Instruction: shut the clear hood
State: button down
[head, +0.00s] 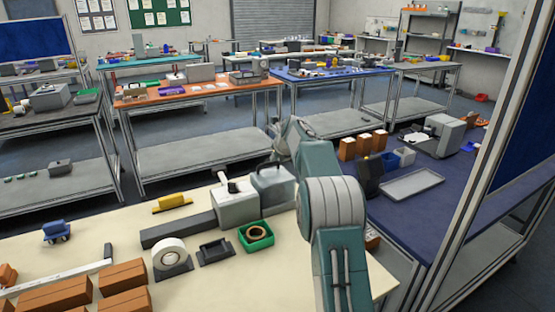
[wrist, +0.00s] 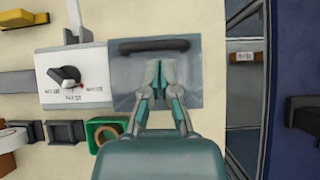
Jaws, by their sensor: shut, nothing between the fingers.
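The clear hood (head: 272,188) is a grey, see-through box at the right end of the white scanner unit (head: 237,207) on the cream bench. In the wrist view the hood (wrist: 190,88) shows from above as a grey square with a dark bar handle (wrist: 155,45) along its far side. My gripper (wrist: 159,72) is shut and empty over the hood, its tips just short of the handle. I cannot tell whether they touch the hood. The scanner's dial (wrist: 66,77) is left of the hood. My arm hides part of the hood's right side in the head view.
A green bin with a tape ring (head: 256,236), a dark holder (head: 214,251) and a white tape roll (head: 170,254) stand in front of the scanner. A blue bench (head: 430,212) is at right, across a gap.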

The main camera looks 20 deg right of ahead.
jog(key=shift+w+a+f+g, duration=0.2)
jog(key=shift+w+g, duration=0.1)
jog(key=shift+w, duration=0.1)
jog(key=shift+w+d+f+g, duration=0.15)
jog(key=shift+w+d+g, duration=0.1)
jog(key=shift+w+g, duration=0.25)
jog(key=shift+w, duration=0.1)
jog(key=shift+a, duration=0.15)
jog(key=v, duration=1.1)
jog(key=shift+s+r, duration=0.2)
jog(key=shift+r, duration=0.1)
